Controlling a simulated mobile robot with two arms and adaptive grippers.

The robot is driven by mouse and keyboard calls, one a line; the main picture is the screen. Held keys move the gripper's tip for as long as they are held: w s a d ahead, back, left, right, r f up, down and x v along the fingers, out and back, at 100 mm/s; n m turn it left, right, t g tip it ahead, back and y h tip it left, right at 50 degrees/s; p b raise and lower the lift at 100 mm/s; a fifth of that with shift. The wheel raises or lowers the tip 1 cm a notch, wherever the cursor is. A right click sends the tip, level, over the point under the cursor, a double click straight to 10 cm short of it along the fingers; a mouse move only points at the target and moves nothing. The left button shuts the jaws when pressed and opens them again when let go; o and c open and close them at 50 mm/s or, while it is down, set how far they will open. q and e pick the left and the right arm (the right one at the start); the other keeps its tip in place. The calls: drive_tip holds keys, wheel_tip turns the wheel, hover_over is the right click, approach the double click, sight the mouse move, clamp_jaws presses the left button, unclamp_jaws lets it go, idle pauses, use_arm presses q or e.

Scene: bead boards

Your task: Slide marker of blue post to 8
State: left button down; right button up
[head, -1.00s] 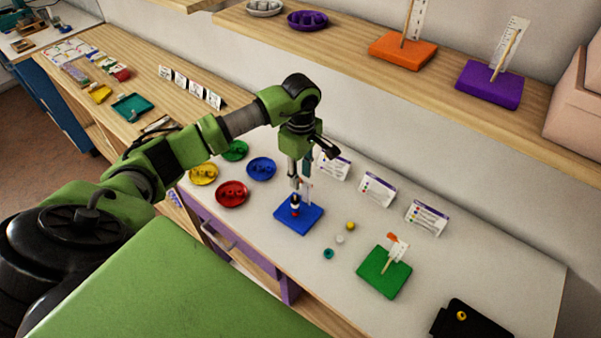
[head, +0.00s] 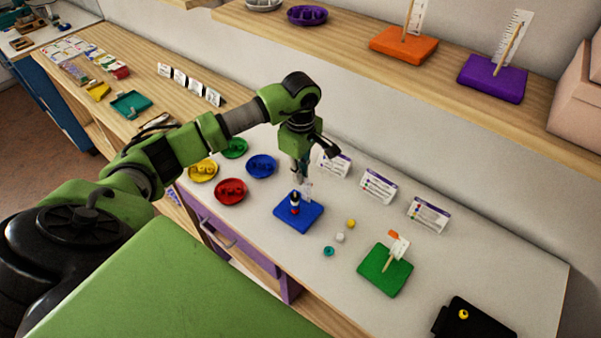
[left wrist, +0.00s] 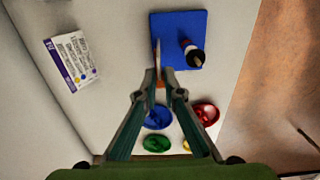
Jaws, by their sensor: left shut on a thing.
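The blue board (head: 285,218) stands on the white table, with a stack of dark, white and red beads (head: 295,204) on it. Its white scale (head: 306,190) stands at the back, partly hidden by my gripper. The left wrist view also shows the blue board (left wrist: 172,22) and the bead stack (left wrist: 193,54). My left gripper (head: 301,182) points down over the back of the board. Its fingers (left wrist: 163,76) are shut on the orange marker (left wrist: 160,84), of which only a little shows between them. My right gripper is not in view.
A green board (head: 372,280) with a post and orange marker stands to the right. Loose beads (head: 340,237) lie between the boards. Coloured dishes (head: 230,191) stand left, cards (head: 378,187) behind. The shelf above holds orange and purple boards (head: 490,82).

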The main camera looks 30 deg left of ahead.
use_arm(q)
drive_tip(key=c, duration=2.1)
unclamp_jaws()
